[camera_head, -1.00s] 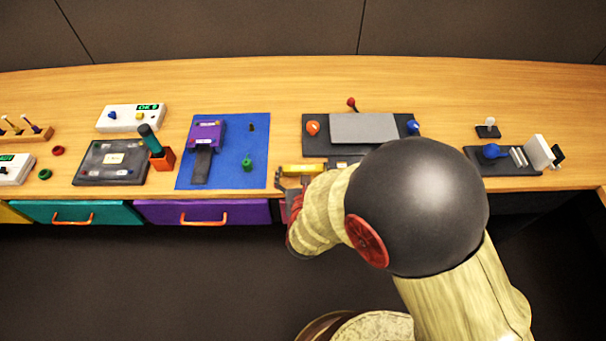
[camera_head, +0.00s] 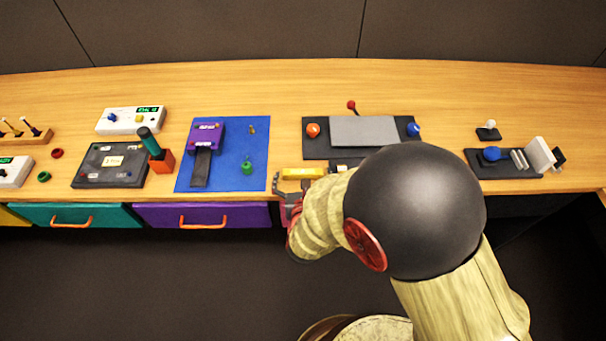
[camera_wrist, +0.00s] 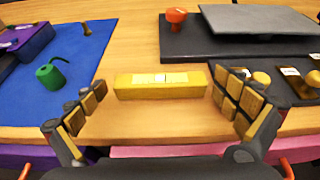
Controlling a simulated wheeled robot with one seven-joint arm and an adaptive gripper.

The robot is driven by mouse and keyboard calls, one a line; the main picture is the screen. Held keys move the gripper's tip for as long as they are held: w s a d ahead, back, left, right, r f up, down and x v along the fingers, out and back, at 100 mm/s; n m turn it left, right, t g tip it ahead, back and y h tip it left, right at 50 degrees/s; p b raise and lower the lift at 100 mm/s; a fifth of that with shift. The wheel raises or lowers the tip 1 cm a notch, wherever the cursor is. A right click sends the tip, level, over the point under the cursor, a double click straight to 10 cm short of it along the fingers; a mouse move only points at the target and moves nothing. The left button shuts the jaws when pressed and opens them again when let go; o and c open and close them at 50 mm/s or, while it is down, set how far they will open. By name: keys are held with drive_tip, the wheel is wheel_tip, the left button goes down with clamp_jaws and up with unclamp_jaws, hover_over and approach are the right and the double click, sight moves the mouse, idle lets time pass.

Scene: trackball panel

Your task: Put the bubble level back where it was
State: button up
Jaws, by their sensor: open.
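The bubble level is a yellow bar (camera_head: 302,173) lying on the wooden bench near its front edge, between the blue mat and the dark trackball panel. In the wrist view the yellow level (camera_wrist: 161,86) lies crosswise, with a pale vial strip on its side. My gripper (camera_head: 283,190) is at the bench's front edge, just in front of the level. In the wrist view my gripper (camera_wrist: 165,105) is open, with one finger pad near each end of the level and visible gaps. Much of the panel's front is hidden by my arm in the head view.
The dark panel (camera_head: 315,147) holds a grey plate (camera_head: 363,130), an orange knob (camera_head: 313,130) and a blue knob (camera_head: 413,129). The blue mat (camera_head: 226,175) at left bears a purple device (camera_head: 206,136) and a green item (camera_head: 247,167). Yellow knobs (camera_wrist: 262,78) stand right of my gripper.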

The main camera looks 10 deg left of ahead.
drive_tip(key=shift+s+r, duration=0.1)
drive_tip(key=shift+r, duration=0.15)
drive_tip(key=p+v, duration=0.3)
drive_tip(key=v, duration=0.8)
drive_tip(key=shift+s+d+p, duration=0.15)
drive_tip(key=shift+s+p, duration=0.25)
drive_tip(key=w+d+r+m+h, duration=0.2)
drive_tip(key=d+r+m+h, duration=0.15)
drive_tip(key=d, duration=0.35)
drive_tip(key=w+d+r+m+g+h, duration=0.1)
drive_tip(key=w+d+r+m+h, duration=0.15)
drive_tip(key=d+m, duration=0.3)
drive_tip(key=w+d+r+m+h, duration=0.1)
drive_tip(key=d+r+m+h, duration=0.25)
drive_tip(key=d, duration=0.35)
drive_tip(key=s+d+r+m+g+h, duration=0.1)
drive_tip(key=s+d+r+m+g, duration=0.25)
drive_tip(key=d+m, duration=0.5)
drive_tip(key=s+d+r+m+g+y, duration=0.2)
drive_tip(key=s+d+m+g, duration=0.3)
drive_tip(key=s+m, duration=0.35)
drive_tip(key=s+a+r+m+t+y, duration=0.2)
drive_tip(key=s+a+r+m+y, duration=0.1)
drive_tip(key=a+r+m+y, duration=0.2)
wheel_tip(320, 180, up, 3)
drive_tip(key=m, duration=0.4)
drive_tip(key=shift+f, duration=0.2)
